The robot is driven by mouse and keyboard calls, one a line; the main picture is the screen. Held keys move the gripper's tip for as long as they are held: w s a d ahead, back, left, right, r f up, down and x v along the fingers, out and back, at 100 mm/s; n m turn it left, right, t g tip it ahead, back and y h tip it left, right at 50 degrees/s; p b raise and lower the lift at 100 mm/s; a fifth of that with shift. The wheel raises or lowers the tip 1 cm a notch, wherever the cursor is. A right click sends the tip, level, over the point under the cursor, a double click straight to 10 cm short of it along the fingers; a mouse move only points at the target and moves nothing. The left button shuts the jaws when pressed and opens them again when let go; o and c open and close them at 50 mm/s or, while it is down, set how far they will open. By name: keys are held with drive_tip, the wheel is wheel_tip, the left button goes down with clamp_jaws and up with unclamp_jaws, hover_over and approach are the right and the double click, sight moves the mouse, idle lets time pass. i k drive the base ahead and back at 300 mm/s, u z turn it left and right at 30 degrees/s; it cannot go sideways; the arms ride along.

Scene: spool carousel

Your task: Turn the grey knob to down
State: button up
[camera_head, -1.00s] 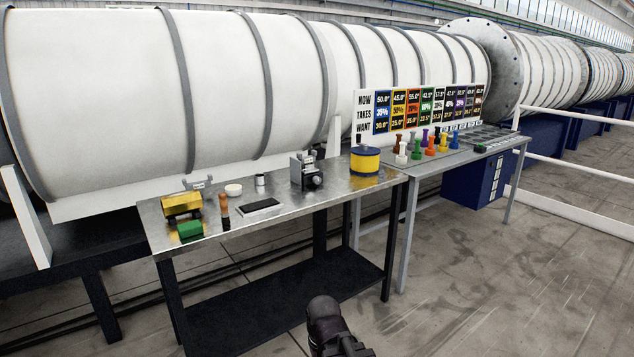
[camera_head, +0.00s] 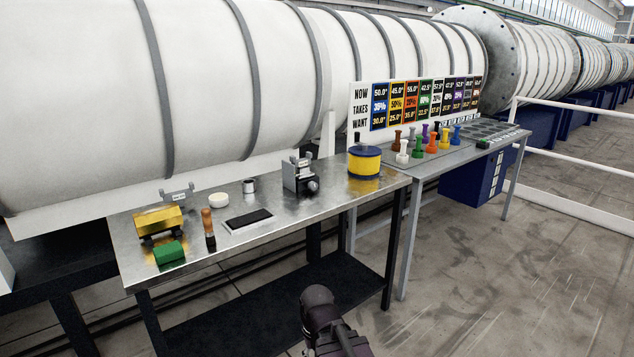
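A small grey and black device (camera_head: 299,174) stands on the metal table, right of its middle. Part of my dark arm (camera_head: 322,315) shows at the bottom centre, in front of the table and well apart from the device. My gripper's fingers are not in view.
On the metal table (camera_head: 270,215) are a yellow block (camera_head: 158,220), a green block (camera_head: 169,252), a wooden-handled tool (camera_head: 208,230), a black pad (camera_head: 249,219) and a yellow-blue drum (camera_head: 364,163). A second table (camera_head: 425,165) bears several coloured spools. Floor in front is clear.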

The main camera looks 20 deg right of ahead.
sight(312, 185)
drive_tip(key=u, duration=0.05)
drive_tip(key=i, duration=1.05)
